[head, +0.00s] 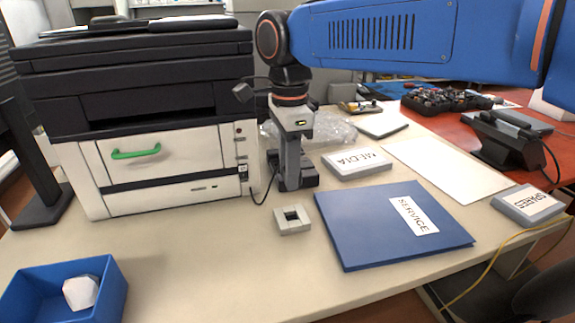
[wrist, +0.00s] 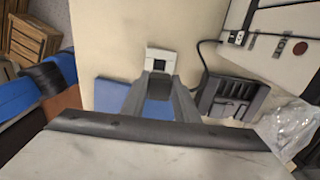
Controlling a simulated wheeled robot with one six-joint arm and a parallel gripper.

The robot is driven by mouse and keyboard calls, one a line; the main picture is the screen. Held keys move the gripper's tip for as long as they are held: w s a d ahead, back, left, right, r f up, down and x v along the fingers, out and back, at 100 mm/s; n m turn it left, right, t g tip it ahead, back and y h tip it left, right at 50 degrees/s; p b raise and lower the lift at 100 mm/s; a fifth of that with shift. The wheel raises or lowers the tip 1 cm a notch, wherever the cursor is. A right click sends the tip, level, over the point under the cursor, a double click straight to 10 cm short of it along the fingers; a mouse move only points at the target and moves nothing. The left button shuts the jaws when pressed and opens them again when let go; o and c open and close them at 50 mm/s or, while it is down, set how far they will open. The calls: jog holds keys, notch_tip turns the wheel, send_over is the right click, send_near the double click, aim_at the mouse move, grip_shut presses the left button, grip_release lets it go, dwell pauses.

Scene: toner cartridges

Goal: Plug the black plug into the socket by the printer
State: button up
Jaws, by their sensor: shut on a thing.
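My gripper (head: 292,184) points straight down over the table, right of the printer. Its fingers are shut on the black plug, which is mostly hidden; only a small dark patch shows between the fingertips in the wrist view (wrist: 159,68). A pale grey block with a square dark opening, which looks like the socket (head: 293,228), sits on the table in front of my gripper. It also shows just beyond the fingertips in the wrist view (wrist: 160,52). The plug appears apart from the block, but its height is hard to tell.
The printer (head: 170,165) stands at left, with a cable to a dark slotted holder (wrist: 232,97) beside my gripper. A blue SERVICE folder (head: 360,230), a MEDIA box (head: 357,164) and clear plastic wrap (head: 335,130) lie nearby. A blue bin (head: 110,300) is front left. The table front is clear.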

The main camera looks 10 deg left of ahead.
jog(key=shift+f, duration=3.55)
jog(key=shift+f, duration=1.05)
dwell(0.5)
jog(key=o, duration=1.1)
jog(key=shift+c, duration=0.2)
jog(key=shift+r, duration=0.1)
